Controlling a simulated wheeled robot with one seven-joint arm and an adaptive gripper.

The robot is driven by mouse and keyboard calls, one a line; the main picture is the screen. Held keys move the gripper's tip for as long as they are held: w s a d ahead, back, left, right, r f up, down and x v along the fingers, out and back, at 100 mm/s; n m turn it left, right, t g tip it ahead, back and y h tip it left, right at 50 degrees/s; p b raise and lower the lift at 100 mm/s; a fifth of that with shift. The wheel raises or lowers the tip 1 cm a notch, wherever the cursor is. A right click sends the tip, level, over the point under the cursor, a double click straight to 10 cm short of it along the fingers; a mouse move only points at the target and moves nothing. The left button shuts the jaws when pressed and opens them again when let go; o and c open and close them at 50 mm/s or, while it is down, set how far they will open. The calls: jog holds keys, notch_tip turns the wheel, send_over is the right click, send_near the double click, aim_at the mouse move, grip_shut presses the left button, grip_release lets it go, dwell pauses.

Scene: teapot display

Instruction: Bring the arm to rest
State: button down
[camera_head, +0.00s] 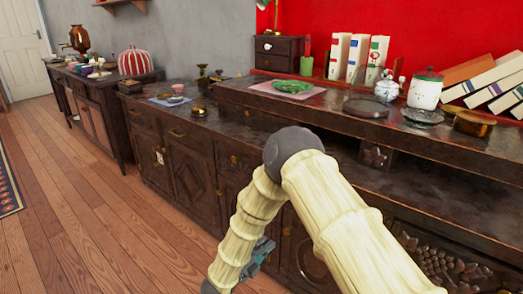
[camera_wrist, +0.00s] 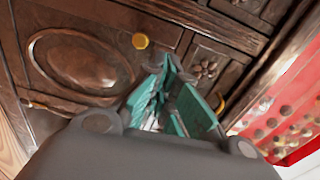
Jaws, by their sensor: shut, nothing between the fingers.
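My arm is bent, with its elbow up in front of the dark carved sideboard (camera_head: 188,160), and the forearm runs down toward the floor. My gripper (camera_head: 264,248) shows in part as teal pieces beside the forearm, low in front of the sideboard doors. In the wrist view my gripper (camera_wrist: 172,66) is shut and empty, with its teal fingers together. The forearm hides part of the gripper in the head view.
The sideboard top carries a green dish (camera_head: 292,87), a white lidded jar (camera_head: 425,90), a brass bowl (camera_head: 474,123) and upright books (camera_head: 357,58). A side table (camera_head: 92,92) with a striped teapot cover (camera_head: 135,62) stands farther left. The wooden floor (camera_head: 95,215) at left is clear.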

jog(key=s+d+f+n+g+y, duration=0.2)
jog(key=s+d+f+n+y, duration=0.2)
jog(key=s+d+f+n, duration=0.35)
jog(key=s+d+f+n+g+y, duration=0.2)
jog(key=s+d+f+n+y, duration=0.35)
jog(key=f+n, duration=0.35)
jog(key=s+d+f+n+g+y, duration=0.1)
jog(key=s+d+n+g, duration=0.2)
jog(key=s, duration=0.7)
jog(key=s+d+f+n+g, duration=0.1)
jog(key=s+d+n+g, duration=0.2)
jog(key=s, duration=0.8)
jog(key=s+d+n+g+y, duration=0.1)
jog(key=s+d+n+g, duration=0.2)
jog(key=s, duration=0.7)
notch_tip(320, 180, up, 32)
jog(key=a+p, duration=0.1)
jog(key=p, duration=3.2)
jog(key=shift+w+a+f+g, duration=0.15)
jog(key=shift+w+f+g, duration=0.05)
jog(key=shift+w+g, duration=0.1)
